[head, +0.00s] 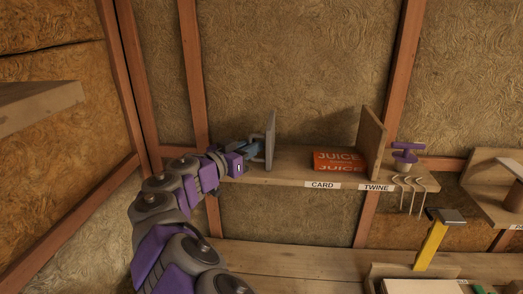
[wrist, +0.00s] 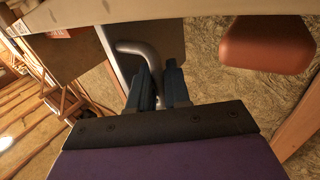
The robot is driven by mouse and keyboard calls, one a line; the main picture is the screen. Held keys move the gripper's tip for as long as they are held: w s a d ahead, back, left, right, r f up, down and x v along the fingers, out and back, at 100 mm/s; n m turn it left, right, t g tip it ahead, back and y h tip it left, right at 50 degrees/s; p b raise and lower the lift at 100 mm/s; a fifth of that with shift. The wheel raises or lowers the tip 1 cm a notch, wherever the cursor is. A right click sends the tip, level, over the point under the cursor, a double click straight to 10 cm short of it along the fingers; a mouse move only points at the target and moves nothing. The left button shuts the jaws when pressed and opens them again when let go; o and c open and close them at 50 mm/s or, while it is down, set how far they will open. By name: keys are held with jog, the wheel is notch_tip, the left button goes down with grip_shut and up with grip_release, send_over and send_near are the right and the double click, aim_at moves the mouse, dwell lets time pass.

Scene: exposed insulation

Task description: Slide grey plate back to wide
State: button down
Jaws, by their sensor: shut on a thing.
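The grey plate (head: 270,140) stands upright on the wooden shelf (head: 290,172), toward its left end. My gripper (head: 256,149) reaches in from the left and is shut on the plate's handle. In the wrist view the grey bent handle (wrist: 140,48) runs down between the blue fingers (wrist: 160,86); the exact contact is partly hidden. A wooden divider (head: 371,140) stands farther right on the shelf. An orange JUICE box (head: 339,161) lies between plate and divider, nearer the divider and apart from the plate.
CARD (head: 322,185) and TWINE (head: 376,188) labels are on the shelf's front edge. A purple object (head: 406,155) and hooks (head: 409,183) are right of the divider. A yellow-handled tool (head: 431,245) is below right. The shelf between plate and JUICE box is clear.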

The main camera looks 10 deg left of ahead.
jog(key=a, duration=0.2)
jog(key=shift+s+a+r, duration=0.15)
jog(key=shift+s+a, duration=0.1)
jog(key=shift+a, duration=0.05)
jog(key=shift+w+d, duration=0.1)
jog(key=shift+d, duration=0.5)
jog(key=c, duration=1.5)
grip_release()
jog(key=shift+o, duration=0.8)
jog(key=shift+a, duration=0.2)
jog(key=shift+o, duration=0.2)
jog(key=shift+a+f, duration=0.2)
jog(key=shift+a, duration=0.25)
jog(key=shift+d, duration=0.4)
jog(key=shift+w+d, duration=0.15)
jog(key=shift+d, duration=0.1)
jog(key=shift+s+a, duration=0.25)
jog(key=shift+s, duration=0.05)
jog(key=p+v, duration=0.1)
jog(key=v, duration=1.5)
jog(key=shift+s+p, duration=0.35)
jog(key=shift+f, duration=0.1)
